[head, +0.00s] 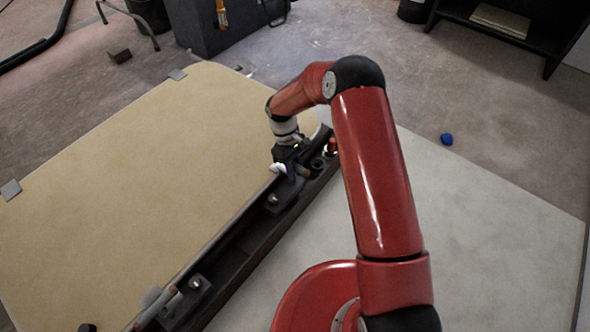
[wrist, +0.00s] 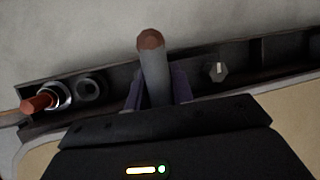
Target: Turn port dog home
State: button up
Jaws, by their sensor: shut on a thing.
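My gripper (head: 287,160) is at the far end of a dark rail along the right edge of a tan panel. In the wrist view, my gripper (wrist: 157,95) is shut on a dog, a grey handle (wrist: 154,75) with a brown tip that points up and away from the jaws. The handle's lower part is hidden by my gripper. In the head view, my gripper mostly covers this dog. A second dog (head: 168,303), with a grey handle, sits at the near end of the rail. The pictures do not show which dog is port.
The dark rail (head: 240,250) runs beside the tan panel (head: 130,160). Near my gripper, an orange-tipped part (wrist: 40,102) in a metal ring and a dark round socket (wrist: 90,88) sit on the rail. A hex bolt head (wrist: 218,71) lies right of the handle. A blue lump (head: 447,139) lies at the right.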

jog(key=o, duration=0.9)
jog(key=shift+o, duration=0.2)
jog(key=p+v, duration=0.1)
jog(key=v, duration=0.7)
